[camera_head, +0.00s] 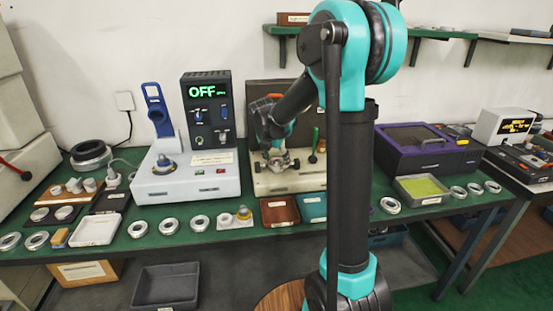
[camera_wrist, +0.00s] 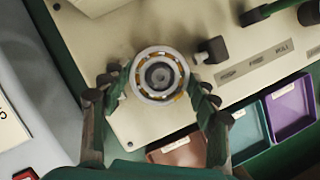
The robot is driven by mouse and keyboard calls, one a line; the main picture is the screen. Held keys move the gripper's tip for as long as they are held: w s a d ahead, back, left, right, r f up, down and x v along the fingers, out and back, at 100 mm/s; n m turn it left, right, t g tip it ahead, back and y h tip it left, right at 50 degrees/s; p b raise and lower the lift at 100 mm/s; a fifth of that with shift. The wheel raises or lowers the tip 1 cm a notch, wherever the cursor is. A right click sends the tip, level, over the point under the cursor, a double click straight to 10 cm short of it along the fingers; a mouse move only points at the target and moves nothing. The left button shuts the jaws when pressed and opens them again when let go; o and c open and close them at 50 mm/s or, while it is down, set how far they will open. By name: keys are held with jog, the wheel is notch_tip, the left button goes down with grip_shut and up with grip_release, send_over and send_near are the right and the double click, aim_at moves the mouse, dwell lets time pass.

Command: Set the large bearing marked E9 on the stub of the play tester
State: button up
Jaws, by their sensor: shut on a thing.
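My gripper (camera_head: 274,158) is shut on a large bearing (camera_wrist: 140,88), a pale metal ring with a brass-coloured ball race. In the wrist view the fingers grip it from the left and right. The ring is over the beige base of the play tester (camera_wrist: 130,125), which stands behind my arm in the head view (camera_head: 262,186). A dark grey round part, seemingly the stub (camera_wrist: 159,75), shows through the ring's bore, roughly centred. I cannot tell whether the ring is around it or still above it. No E9 marking is legible.
A white machine (camera_head: 160,185) with an OFF display stands left of the tester. Brown (camera_head: 270,218), teal (camera_head: 312,214) and purple (camera_wrist: 291,108) trays lie in front of it. Several loose rings line the bench's front edge. A dark knob (camera_wrist: 212,49) stands close right of the bearing.

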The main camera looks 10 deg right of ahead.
jog(key=shift+f, duration=0.2)
jog(key=o, duration=1.6)
jog(key=shift+c, duration=0.2)
